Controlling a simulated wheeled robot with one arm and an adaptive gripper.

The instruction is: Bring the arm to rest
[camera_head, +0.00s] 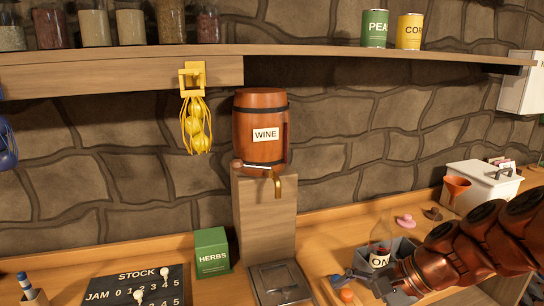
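My arm comes in from the right edge as thick reddish-brown links. It reaches down and left over the wooden counter (325,255). My gripper (362,287) is at the arm's left end, low in the picture, with grey parts close to the counter. A small orange thing (347,296) shows just below it. I cannot make out whether the fingers are apart or hold anything. Part of the gripper is cut off or covered by the arm.
A grey bin with a labelled bottle (380,258) stands just behind my gripper. A wine barrel (260,125) sits on a wooden stand (265,215). A green herbs box (212,252) and stock board (135,290) are left. A white box (482,185) is right. A shelf (300,52) runs above.

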